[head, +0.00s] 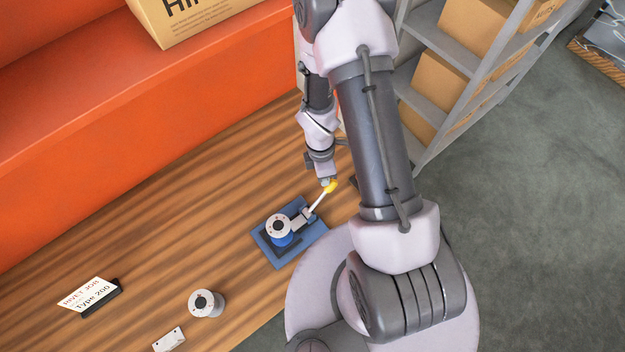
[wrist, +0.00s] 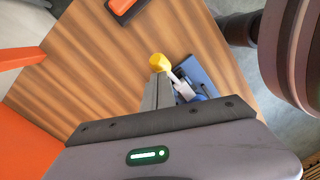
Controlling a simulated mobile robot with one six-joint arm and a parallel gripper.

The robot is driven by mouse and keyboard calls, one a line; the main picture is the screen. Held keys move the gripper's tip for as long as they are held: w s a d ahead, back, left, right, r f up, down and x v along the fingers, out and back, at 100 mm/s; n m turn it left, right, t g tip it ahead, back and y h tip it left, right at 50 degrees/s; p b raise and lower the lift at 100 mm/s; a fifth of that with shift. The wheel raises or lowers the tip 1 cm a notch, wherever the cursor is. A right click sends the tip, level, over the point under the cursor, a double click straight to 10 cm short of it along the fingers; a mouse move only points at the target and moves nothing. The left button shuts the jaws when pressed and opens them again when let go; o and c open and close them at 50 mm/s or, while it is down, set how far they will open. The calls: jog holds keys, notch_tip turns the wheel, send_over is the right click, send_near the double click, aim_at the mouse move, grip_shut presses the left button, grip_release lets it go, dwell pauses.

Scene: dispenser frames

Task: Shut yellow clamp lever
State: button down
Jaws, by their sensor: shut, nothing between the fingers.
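The clamp lever with a yellow tip (head: 331,186) slants up from a blue clamp base (head: 262,248) on the wooden table. A round grey-topped part (head: 277,226) sits on the base. My gripper (head: 325,181) is shut and empty, right at the yellow tip in the head view. In the wrist view the yellow tip (wrist: 159,62) is at the far end of my gripper's fingers (wrist: 158,85); whether they touch is unclear. The pale lever arm and blue base (wrist: 198,73) show just right of the fingers, partly hidden by my gripper.
A similar round part (head: 206,303), a small pale block (head: 169,340) and a sign in a dark holder (head: 88,296) stand on the table (head: 150,262). An orange wall (head: 90,130) runs behind. Grey shelves (head: 425,40) with boxes stand at right.

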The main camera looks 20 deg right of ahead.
jog(key=shift+w+d+f+b, duration=0.2)
jog(key=shift+d+f+b, duration=0.15)
jog(key=shift+d+f, duration=1.2)
jog(key=shift+s+a+f, duration=0.1)
jog(key=shift+f, duration=0.1)
jog(key=shift+a+r, duration=0.15)
jog(key=shift+r, duration=0.25)
jog(key=w+d+r+p, duration=0.4)
jog(key=w+d+r, duration=0.1)
jog(key=r, duration=0.4)
jog(key=shift+r, duration=0.4)
jog(key=shift+w, duration=0.15)
